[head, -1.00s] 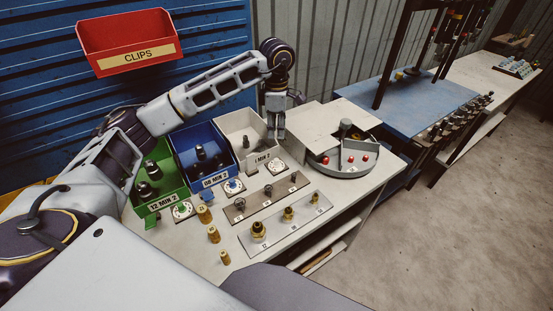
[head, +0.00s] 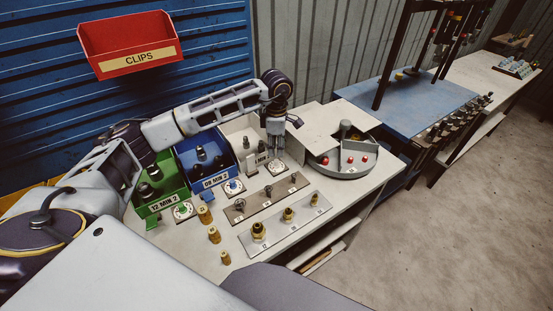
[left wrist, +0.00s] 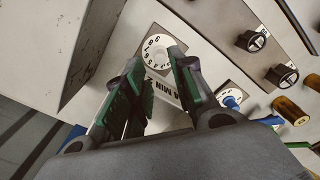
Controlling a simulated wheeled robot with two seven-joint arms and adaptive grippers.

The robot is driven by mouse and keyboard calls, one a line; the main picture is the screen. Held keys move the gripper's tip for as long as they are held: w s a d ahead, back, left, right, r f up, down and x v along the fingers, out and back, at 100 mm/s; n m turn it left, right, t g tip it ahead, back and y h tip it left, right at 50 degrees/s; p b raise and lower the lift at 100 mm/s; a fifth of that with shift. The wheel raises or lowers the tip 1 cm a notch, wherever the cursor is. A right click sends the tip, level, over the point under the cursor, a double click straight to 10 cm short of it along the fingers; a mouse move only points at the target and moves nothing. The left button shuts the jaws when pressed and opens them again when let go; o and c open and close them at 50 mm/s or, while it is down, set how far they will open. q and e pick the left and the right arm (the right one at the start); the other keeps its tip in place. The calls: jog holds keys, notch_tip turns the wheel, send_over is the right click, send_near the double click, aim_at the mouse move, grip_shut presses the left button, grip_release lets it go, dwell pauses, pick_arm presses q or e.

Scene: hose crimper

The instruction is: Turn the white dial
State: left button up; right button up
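The white dial (head: 278,167) sits on the bench in front of the white bin (head: 236,130). In the left wrist view, the white dial (left wrist: 158,52) shows as a round numbered face on a square plate. My left gripper (head: 276,156) points down just above and behind this dial. In the left wrist view, its green-padded fingers (left wrist: 156,60) are apart, with the dial beyond and between their tips. Nothing shows between the fingers, and I cannot tell whether they touch the dial. My right gripper is not in view.
A blue dial (head: 233,187) and green dial (head: 183,210) stand to the left, before the blue bin (head: 205,155) and green bin (head: 160,190). A plate with several fittings (head: 288,215) lies in front. A round tray (head: 345,165) stands right.

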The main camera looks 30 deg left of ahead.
aim_at(276, 160)
pick_arm(q)
jog(key=shift+f+p, duration=0.3)
jog(key=shift+f, duration=2.85)
grip_shut()
